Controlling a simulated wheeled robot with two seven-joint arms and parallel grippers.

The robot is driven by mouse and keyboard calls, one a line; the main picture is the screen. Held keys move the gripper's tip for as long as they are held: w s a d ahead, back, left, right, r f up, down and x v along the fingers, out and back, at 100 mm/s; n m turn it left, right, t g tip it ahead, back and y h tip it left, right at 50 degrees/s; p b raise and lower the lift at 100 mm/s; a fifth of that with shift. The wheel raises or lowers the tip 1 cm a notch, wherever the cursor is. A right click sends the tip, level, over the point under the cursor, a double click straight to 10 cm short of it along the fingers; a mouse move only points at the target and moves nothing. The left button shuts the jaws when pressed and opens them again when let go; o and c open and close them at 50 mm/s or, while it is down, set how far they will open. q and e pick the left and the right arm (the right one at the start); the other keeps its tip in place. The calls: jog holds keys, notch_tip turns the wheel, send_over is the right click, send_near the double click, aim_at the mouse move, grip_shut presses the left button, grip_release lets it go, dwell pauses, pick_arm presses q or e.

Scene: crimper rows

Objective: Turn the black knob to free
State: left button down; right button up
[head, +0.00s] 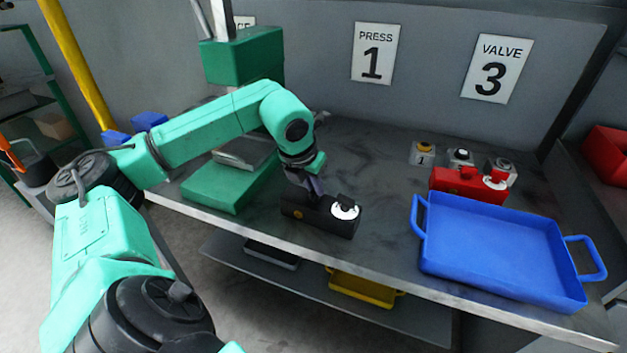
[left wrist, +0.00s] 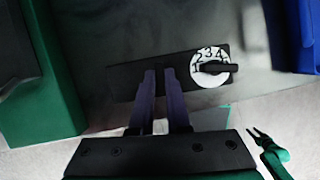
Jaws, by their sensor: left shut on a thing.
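A long black box (head: 320,217) lies near the bench's front edge. At its right end is a white dial (head: 340,213) with a black knob (head: 346,202). In the left wrist view, the dial (left wrist: 206,78) shows numbers up to 4, and the bar-shaped knob (left wrist: 217,68) lies sideways, reaching past the dial's right rim. No "free" mark is legible. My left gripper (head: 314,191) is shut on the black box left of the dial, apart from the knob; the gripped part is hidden. My right gripper (left wrist: 254,132) shows small in the left wrist view, apparently open, away from the box.
A blue tray (head: 428,240) stands on the bench at the right. Behind it is a red box (head: 462,184) with a white dial, and several small button units (head: 423,153). A green press (head: 215,192) stands left of the black box. Bench between box and tray is clear.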

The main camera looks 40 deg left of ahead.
pick_arm(q)
jog(key=shift+r+n, duration=0.1)
jog(key=shift+n, duration=0.4)
jog(key=c, duration=0.9)
grip_release()
jog(key=shift+d, duration=0.1)
jog(key=shift+s+r, duration=0.1)
jog(key=shift+r, duration=0.25)
jog(key=v, duration=0.4)
jog(key=p+v, duration=0.1)
jog(key=v, duration=0.4)
jog(key=p+v, duration=0.1)
jog(key=v, duration=0.3)
jog(key=shift+s+d+r, duration=0.15)
jog(key=shift+d+r, duration=0.15)
jog(key=shift+r, duration=0.05)
